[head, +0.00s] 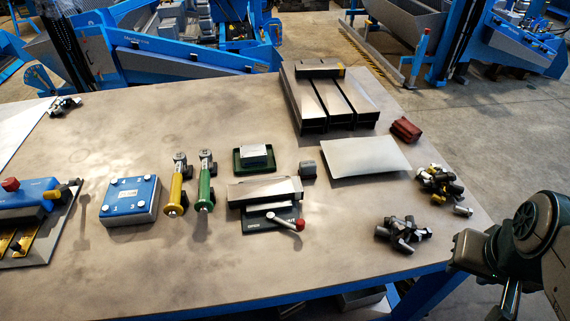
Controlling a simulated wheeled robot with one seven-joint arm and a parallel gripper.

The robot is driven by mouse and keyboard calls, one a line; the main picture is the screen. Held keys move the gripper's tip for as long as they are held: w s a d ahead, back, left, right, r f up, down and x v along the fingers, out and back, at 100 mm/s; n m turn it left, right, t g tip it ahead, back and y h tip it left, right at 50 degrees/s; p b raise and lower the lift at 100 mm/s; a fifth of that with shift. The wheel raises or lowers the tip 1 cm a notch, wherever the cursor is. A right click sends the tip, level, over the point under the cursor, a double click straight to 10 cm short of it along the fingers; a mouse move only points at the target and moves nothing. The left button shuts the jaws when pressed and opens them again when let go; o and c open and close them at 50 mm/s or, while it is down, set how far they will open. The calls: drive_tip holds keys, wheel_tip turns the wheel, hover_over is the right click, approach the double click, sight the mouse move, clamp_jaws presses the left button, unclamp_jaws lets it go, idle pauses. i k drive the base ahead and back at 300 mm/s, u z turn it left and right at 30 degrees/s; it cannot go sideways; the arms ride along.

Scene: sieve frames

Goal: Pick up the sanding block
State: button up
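A small reddish-brown block (406,129) lies near the table's right edge, just beyond the upper right corner of a pale flat sheet (367,156). It looks most like the sanding block, but I cannot be sure at this size. A smaller grey block (308,170) stands left of the sheet. Another grey block (253,151) sits on a green tray (240,169). Part of my dark arm shows at the lower right, beyond the table edge and well apart from these blocks. I cannot make out my gripper's fingers.
Metal channels (326,100) lie at the back. Loose fittings form two piles, at the right edge (437,184) and front right (403,233). Yellow and green-handled tools (204,189), a blue-topped box (131,199) and a red-knobbed clamp (285,221) stand leftward. The table's front middle is clear.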

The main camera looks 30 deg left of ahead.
sight(308, 169)
drive_tip(key=u, duration=1.15)
